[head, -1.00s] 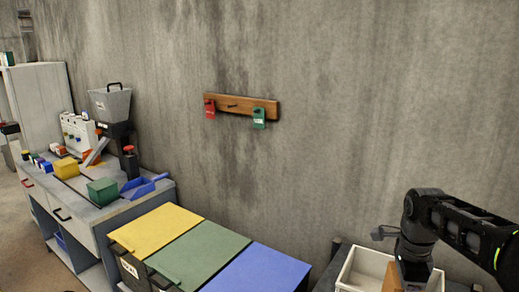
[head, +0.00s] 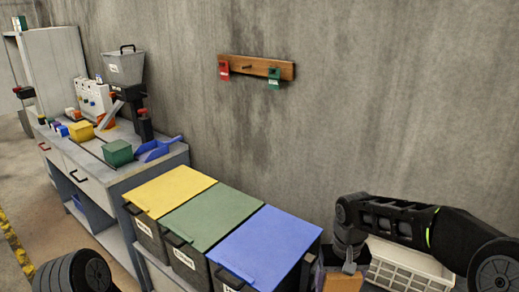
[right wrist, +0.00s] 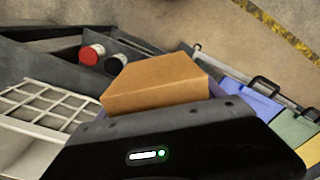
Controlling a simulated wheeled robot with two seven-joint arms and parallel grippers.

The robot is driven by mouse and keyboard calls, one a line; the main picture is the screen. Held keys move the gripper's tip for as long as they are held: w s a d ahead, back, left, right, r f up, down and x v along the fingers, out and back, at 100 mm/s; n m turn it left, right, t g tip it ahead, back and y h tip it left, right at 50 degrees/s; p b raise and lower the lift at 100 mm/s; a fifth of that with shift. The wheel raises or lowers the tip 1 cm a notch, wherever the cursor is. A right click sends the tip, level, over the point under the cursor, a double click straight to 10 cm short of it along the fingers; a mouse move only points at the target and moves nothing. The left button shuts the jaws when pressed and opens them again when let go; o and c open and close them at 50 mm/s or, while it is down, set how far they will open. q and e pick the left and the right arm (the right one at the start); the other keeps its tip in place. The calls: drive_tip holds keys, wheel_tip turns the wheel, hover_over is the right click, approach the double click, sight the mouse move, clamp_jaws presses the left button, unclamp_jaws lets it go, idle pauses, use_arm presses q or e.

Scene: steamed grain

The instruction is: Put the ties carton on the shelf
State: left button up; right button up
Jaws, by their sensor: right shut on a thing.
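A brown carton (head: 341,281) is held in my right gripper (head: 345,262), beside the blue-lidded bin and left of the white tray. The carton also shows in the right wrist view (right wrist: 155,84), in front of my gripper body; the fingertips are hidden there. I cannot read a label on it. My left gripper is not in view; only a dark arm part shows at the bottom left. A pale shelf unit (head: 20,27) at the far left edge has a small green item on top; I cannot tell whether this is the task's shelf.
Bins with yellow (head: 172,190), green (head: 212,213) and blue (head: 265,245) lids stand against the wall. A white slotted tray (head: 408,266) is at right. A workbench (head: 130,170) with a hopper stands at left. Floor is free at far left.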

drive_tip(key=shift+f+b, duration=0.4)
drive_tip(key=shift+f, duration=0.3)
